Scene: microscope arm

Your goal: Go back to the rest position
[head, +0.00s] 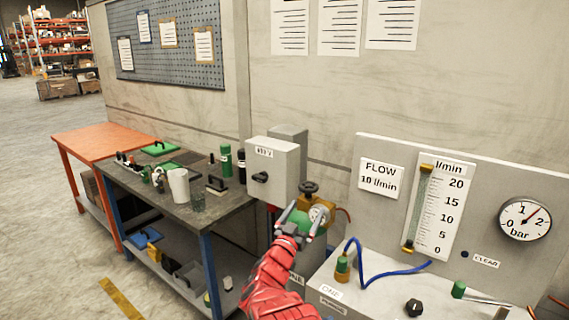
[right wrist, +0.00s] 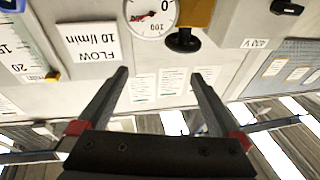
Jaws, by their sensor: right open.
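My right gripper (head: 306,210) is at the end of the red arm in the lower middle of the head view. Its two fingers are spread and nothing is between them. In the right wrist view the open gripper (right wrist: 160,74) shows both fingers apart, with the wall and papers behind. In the head view the gripper overlaps the green gas bottle, the brass regulator (head: 328,208) and its small gauge; I cannot tell the exact gap. A black valve knob (head: 308,188) shows just above the fingers. It also shows in the right wrist view (right wrist: 184,41). My left gripper is out of view.
A flow panel (head: 480,160) with a tube scale and bar gauge (head: 525,219) stands right, above a bench with a blue hose (head: 385,267). A grey switch box (head: 273,168) is behind the gripper. A workbench (head: 228,205) with bottles and cups stands left. Open floor lies far left.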

